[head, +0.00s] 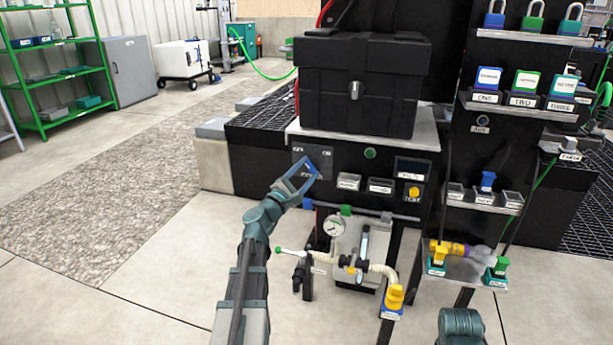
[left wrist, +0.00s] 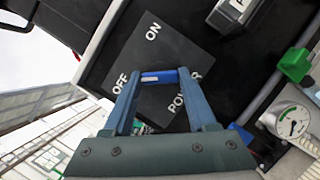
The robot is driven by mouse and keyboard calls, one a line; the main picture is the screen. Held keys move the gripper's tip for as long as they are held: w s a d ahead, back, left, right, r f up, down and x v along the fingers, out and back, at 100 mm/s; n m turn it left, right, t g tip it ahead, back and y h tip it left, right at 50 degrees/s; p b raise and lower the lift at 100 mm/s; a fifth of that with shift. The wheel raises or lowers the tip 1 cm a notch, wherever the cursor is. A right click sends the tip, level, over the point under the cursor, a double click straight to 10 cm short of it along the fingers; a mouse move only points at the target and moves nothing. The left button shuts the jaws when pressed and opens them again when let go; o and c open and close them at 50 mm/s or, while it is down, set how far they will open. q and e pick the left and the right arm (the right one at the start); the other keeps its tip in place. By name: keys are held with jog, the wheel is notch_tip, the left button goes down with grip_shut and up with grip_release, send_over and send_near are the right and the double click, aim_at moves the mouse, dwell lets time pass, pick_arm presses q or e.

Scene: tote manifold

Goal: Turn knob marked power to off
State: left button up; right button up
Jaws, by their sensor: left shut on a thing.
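The power knob (left wrist: 158,77) is a small blue bar on a dark square plate (left wrist: 178,52) lettered ON, OFF and POWER in the left wrist view. In the head view the plate is on the black panel's left part, and the knob is mostly hidden by my left gripper (head: 306,172). In the left wrist view my left gripper (left wrist: 158,80) is shut on the knob, with a finger at each end of the blue bar. I cannot tell clearly which marking the knob points to. My right gripper is out of view.
A black case (head: 352,90) stands above the panel (head: 335,160). A green button (head: 370,153), labelled blocks and a yellow knob (head: 413,192) are to the right. A pressure gauge (head: 334,227) and pipes are below. The floor at left is clear.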

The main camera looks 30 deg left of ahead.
pick_arm(q)
jog(key=shift+f+n+y+b, duration=0.1)
jog(key=shift+n+y+b, duration=0.2)
jog(key=shift+n, duration=0.6)
jog(key=o, duration=1.4)
jog(key=shift+c, duration=0.2)
jog(key=shift+s, duration=0.1)
jog(key=b+v, duration=0.3)
jog(key=v, duration=1)
jog(key=shift+s+f+b, duration=0.25)
jog(key=shift+f+b, duration=0.05)
jog(key=shift+b, duration=0.1)
